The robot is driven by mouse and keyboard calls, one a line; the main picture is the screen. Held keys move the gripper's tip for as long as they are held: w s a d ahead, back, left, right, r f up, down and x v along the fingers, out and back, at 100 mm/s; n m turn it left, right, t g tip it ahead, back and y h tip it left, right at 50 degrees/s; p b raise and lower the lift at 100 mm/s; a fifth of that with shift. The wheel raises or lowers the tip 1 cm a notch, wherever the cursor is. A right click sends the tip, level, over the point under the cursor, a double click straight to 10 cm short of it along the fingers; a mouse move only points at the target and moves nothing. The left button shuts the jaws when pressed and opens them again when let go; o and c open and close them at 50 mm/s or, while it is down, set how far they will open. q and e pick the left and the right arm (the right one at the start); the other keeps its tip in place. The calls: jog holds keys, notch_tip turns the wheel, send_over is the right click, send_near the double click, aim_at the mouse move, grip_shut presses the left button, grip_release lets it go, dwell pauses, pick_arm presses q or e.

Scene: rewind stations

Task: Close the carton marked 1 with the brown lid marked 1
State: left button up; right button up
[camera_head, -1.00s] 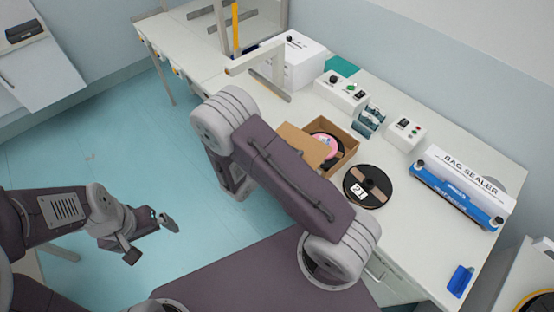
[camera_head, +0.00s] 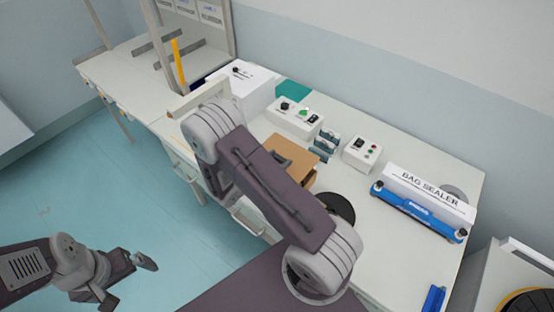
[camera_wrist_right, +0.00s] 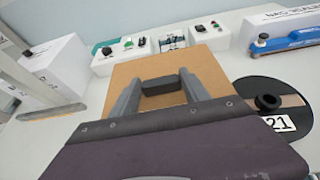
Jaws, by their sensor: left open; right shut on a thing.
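The brown lid (camera_head: 294,156) is over the brown carton (camera_head: 304,184) on the bench, and my right arm hides part of both. In the right wrist view the lid (camera_wrist_right: 206,70) lies flat between my fingers and beyond them. My right gripper (camera_wrist_right: 163,87) is shut on the lid's dark handle. The pink-centred contents of the carton are hidden now. I cannot tell whether the lid is fully seated, and no number 1 is readable. My left gripper (camera_head: 128,281) is open and empty, over the floor at the lower left.
A black reel (camera_wrist_right: 268,112) labelled 21 lies right of the carton. Behind stand control boxes (camera_head: 295,118) and (camera_head: 362,154), small blue-grey holders (camera_head: 325,145) and a white box (camera_head: 247,88). The blue bag sealer (camera_head: 420,208) is at the right.

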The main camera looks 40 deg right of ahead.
jog(key=f+b, duration=0.3)
jog(key=f, duration=0.1)
jog(key=shift+a+f, duration=0.1)
jog(key=shift+a, duration=0.1)
jog(key=shift+d+f+b, duration=0.1)
jog(key=shift+f+b, duration=0.45)
jog(key=shift+b, duration=0.1)
jog(key=shift+r, duration=0.1)
dwell(0.9)
jog(key=shift+f+b, duration=1.2)
jog(key=o, duration=1.4)
jog(key=shift+o, duration=0.2)
